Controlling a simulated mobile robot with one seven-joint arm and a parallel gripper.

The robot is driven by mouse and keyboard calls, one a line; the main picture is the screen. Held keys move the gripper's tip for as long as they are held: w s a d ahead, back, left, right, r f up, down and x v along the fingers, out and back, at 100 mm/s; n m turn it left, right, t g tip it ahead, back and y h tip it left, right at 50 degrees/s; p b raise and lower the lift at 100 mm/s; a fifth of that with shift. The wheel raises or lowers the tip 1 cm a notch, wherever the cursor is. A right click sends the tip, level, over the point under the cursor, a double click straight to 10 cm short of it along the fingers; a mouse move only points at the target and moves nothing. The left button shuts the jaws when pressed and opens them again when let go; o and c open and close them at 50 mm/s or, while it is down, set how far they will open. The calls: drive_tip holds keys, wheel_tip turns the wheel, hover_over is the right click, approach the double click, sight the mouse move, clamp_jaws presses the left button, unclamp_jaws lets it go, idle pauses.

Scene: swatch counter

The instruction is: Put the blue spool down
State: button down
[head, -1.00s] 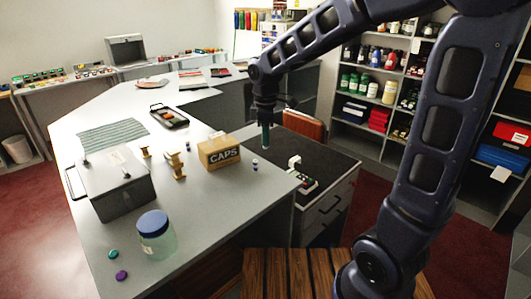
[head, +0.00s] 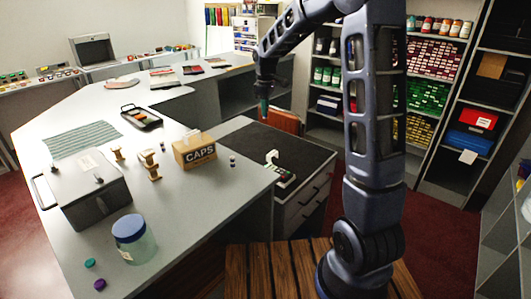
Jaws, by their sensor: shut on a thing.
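My gripper (head: 264,95) is shut on a small teal-blue piece, which looks like the blue spool (head: 264,110). It hangs upright below the jaws, in front of a brown case or chair back (head: 284,121) and near the back edge of the dark countertop (head: 300,148) in the picture. It appears to be in the air, but its exact height is hard to tell. Several wooden spools (head: 153,171) stand on the grey counter (head: 190,205) to the left, beside a cardboard CAPS box (head: 195,151).
A white-and-dark device (head: 281,174) sits on the dark countertop, with bare surface behind it. The grey counter also holds a metal box (head: 93,192), a blue-lidded jar (head: 130,240), a striped cloth (head: 80,139) and a black tray (head: 142,118). Stocked shelves (head: 430,75) stand behind.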

drive_tip(key=w+d+f+m, duration=0.2)
drive_tip(key=w+d+f, duration=0.4)
drive_tip(key=w+d, duration=0.45)
drive_tip(key=w+d+f+m, duration=0.3)
drive_tip(key=w+d+f, duration=0.35)
drive_tip(key=d, duration=0.75)
drive_tip(key=f, duration=0.9)
drive_tip(key=w+f, duration=0.1)
drive_tip(key=f, duration=0.4)
drive_tip(key=shift+d+f, duration=0.1)
drive_tip(key=shift+d, duration=0.05)
drive_tip(key=shift+f, duration=2.45)
drive_tip(key=shift+f, duration=0.1)
drive_tip(key=c, duration=1.4)
unclamp_jaws()
drive_tip(key=shift+o, duration=0.2)
